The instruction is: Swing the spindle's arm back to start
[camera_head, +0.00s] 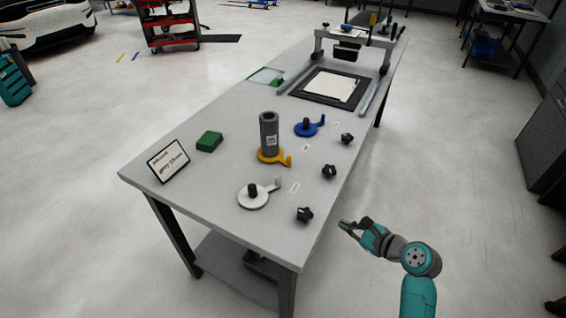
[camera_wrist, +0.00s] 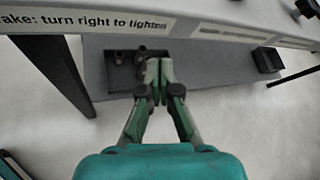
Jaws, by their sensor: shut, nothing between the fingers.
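Three spindles stand on the table. The white one (camera_head: 253,196) is nearest, with a bare black post and its arm pointing up-right. The yellow one (camera_head: 271,156) carries a tall grey roll (camera_head: 268,130), and its arm points right. The blue one (camera_head: 309,129) is farthest, with a bare black post and its arm pointing up-right. My gripper (camera_head: 346,225) is off the table's right edge, apart from all spindles. In the wrist view my gripper (camera_wrist: 159,72) is shut and empty, below the table's edge. The spindles do not show in that view.
Black knobs (camera_head: 329,171) line the table's right side. A framed sign (camera_head: 168,161) and green block (camera_head: 209,141) are on the left. A gantry (camera_head: 350,36) stands over a black-framed panel (camera_head: 331,88) at the far end. The wrist view shows a label (camera_wrist: 90,20) reading "turn right to tighten".

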